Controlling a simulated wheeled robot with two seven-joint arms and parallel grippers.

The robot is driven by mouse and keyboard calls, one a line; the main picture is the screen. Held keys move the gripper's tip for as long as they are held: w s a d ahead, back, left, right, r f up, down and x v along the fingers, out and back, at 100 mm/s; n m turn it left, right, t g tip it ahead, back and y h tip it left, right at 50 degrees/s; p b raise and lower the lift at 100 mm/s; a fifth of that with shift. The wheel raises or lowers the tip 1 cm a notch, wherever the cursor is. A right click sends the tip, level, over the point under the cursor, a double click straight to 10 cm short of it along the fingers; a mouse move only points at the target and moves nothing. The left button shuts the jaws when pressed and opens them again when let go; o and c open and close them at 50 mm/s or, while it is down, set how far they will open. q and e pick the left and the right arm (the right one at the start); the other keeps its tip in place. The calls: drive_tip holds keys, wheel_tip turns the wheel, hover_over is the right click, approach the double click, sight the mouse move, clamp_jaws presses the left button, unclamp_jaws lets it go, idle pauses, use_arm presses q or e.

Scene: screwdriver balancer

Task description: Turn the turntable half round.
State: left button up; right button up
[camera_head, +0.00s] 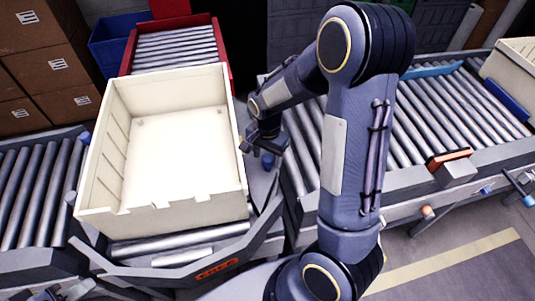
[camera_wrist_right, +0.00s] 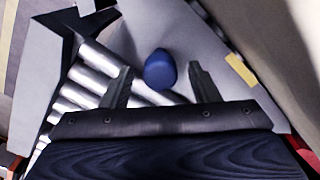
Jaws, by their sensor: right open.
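The turntable (camera_head: 180,245) is a roller platform with grey side plates, under a large open cream crate (camera_head: 180,158). A blue knob (camera_head: 267,161) stands on the grey plate at the turntable's right side. My right gripper (camera_head: 262,146) is just above the knob, beside the crate's right wall. In the right wrist view, the knob (camera_wrist_right: 160,69) shows between the two spread fingers of my gripper (camera_wrist_right: 160,88), a little beyond their tips. The fingers hold nothing. My left gripper is not in view. Much of the turntable is hidden under the crate.
Roller conveyors stand at the left (camera_head: 35,190), at the right (camera_head: 450,110) and behind in a red frame (camera_head: 175,45). An orange-topped block (camera_head: 450,160) sits on the right conveyor's near edge. Another cream crate (camera_head: 515,65) is at far right. Cardboard boxes (camera_head: 50,65) are stacked back left.

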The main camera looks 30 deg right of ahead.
clamp_jaws()
drive_tip(key=shift+w+d, duration=0.1)
